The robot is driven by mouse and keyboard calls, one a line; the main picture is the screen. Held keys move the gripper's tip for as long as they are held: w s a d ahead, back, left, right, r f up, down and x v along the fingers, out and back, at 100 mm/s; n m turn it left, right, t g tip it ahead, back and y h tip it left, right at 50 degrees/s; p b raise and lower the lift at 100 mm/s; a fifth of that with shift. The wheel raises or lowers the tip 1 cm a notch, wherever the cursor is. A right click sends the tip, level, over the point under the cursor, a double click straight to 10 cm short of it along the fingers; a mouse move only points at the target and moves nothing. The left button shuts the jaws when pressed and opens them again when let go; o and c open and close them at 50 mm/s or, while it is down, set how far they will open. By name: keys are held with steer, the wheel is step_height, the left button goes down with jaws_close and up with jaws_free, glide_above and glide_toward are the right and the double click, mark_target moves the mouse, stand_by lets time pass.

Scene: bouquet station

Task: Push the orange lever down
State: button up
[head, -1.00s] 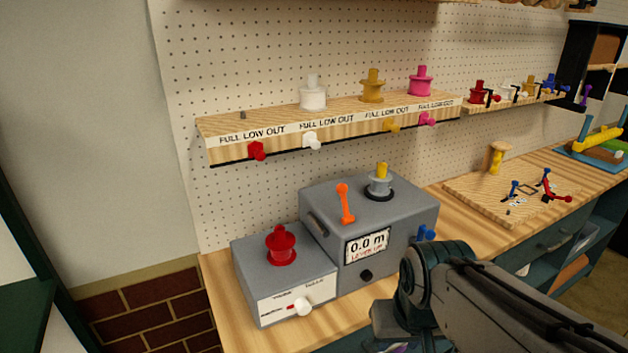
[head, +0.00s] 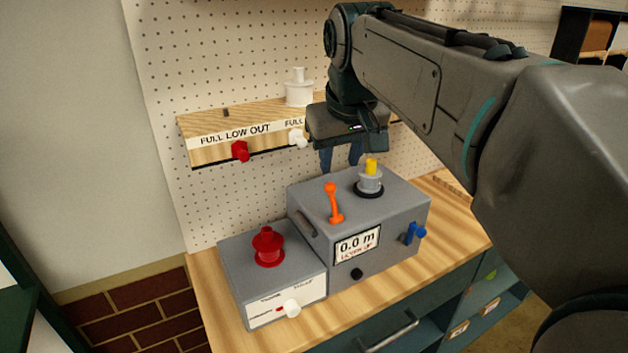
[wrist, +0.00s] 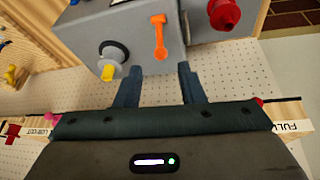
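The orange lever (head: 333,203) stands up from the top of the grey box with the display (head: 392,205). The display reads 0.0 m with a small red line below it that seems to say the lever is up. My gripper (head: 341,165) is above and behind the lever, over the back of the box, touching nothing that I can see. In the wrist view the orange lever (wrist: 159,37) lies ahead of the gap between the fingers (wrist: 160,72). The two fingers are apart with nothing between them.
A grey spool with a yellow top (head: 370,180) stands right of the lever, close to my gripper. A blue handle (head: 413,233) is on the box's right side. A red spool (head: 268,247) sits on the lower box at left. A wooden shelf (head: 200,127) is behind.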

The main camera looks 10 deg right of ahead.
mark_target(333, 197)
steer(key=x, duration=1.3)
steer(key=shift+w+f, duration=0.2)
steer(key=shift+f, duration=0.05)
jaws_close()
steer(key=shift+r, duration=0.15)
steer(key=shift+d, duration=0.2)
